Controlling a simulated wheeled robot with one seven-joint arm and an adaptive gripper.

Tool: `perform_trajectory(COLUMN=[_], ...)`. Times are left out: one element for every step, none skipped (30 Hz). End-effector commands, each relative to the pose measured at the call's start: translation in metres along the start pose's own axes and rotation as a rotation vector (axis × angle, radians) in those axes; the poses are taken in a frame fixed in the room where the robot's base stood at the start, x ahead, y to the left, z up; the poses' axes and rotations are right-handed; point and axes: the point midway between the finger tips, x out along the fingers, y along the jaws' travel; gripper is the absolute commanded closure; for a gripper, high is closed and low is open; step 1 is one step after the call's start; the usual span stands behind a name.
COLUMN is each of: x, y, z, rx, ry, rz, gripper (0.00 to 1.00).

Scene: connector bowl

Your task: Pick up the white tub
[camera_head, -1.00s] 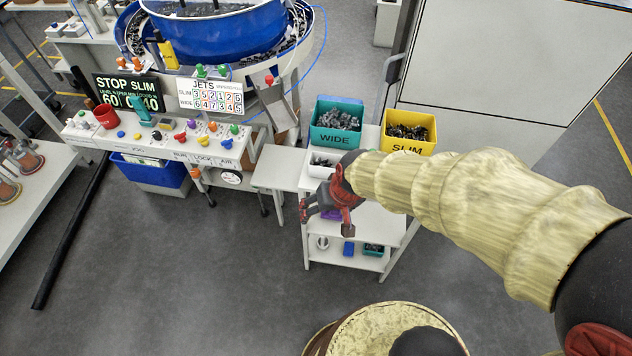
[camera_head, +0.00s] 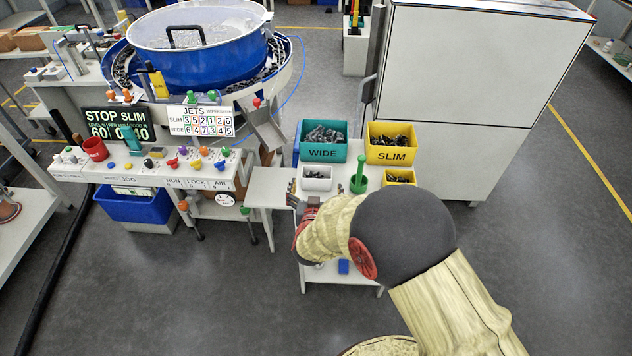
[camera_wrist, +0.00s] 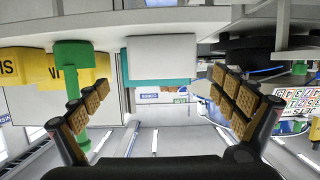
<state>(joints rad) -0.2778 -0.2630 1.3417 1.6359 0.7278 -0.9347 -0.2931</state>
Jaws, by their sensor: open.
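The white tub (camera_head: 316,184) stands on the small white table in the head view, in front of the teal WIDE bin. Dark pieces show in its top. In the wrist view, which looks upside down, the tub (camera_wrist: 162,58) is straight ahead, between the lines of my two fingers. My gripper (camera_head: 302,204) is at the near edge of the table, just in front of the tub. In the wrist view my gripper (camera_wrist: 158,84) is open and empty, with its padded fingers spread wide. Part of my gripper is hidden by my arm in the head view.
A green post on a round base (camera_head: 359,180) stands close right of the tub. Behind are the teal WIDE bin (camera_head: 322,152) and yellow SLIM bin (camera_head: 391,156), both with metal parts. A small yellow bin (camera_head: 399,178) is further right. A control bench (camera_head: 150,172) stands left.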

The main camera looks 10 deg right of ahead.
Motion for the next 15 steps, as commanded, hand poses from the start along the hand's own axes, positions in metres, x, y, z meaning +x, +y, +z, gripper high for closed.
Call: perform_trajectory(x=[0.006,0.010,0.014,0.017,0.019,0.023,0.026,0.030,0.036,0.041,0.045,0.051,0.055,0.059,0.063], y=[0.001,0.001,0.000,0.000,0.000,0.000,-0.001,-0.001,-0.002,-0.002,-0.003,-0.004,-0.003,-0.003,-0.003], z=[0.003,0.004,0.003,0.004,0.004,0.005,0.005,0.007,0.009,0.010,0.011,0.013,0.012,0.011,0.011], rx=[0.000,0.000,0.001,0.001,0.001,0.002,0.002,0.002,0.002,0.002,0.001,0.001,0.001,0.001,0.001], ry=[-0.002,-0.002,-0.001,-0.002,-0.002,-0.002,-0.002,-0.003,-0.002,-0.002,-0.002,-0.002,-0.002,-0.002,-0.003], rz=[0.001,0.001,0.001,0.001,0.001,0.001,0.001,0.001,0.000,0.000,0.000,0.000,0.000,0.000,0.000], gripper=[0.03,0.03,0.03,0.03,0.03,0.03,0.03,0.03,0.03,0.03,0.03,0.03,0.03,0.03,0.03])
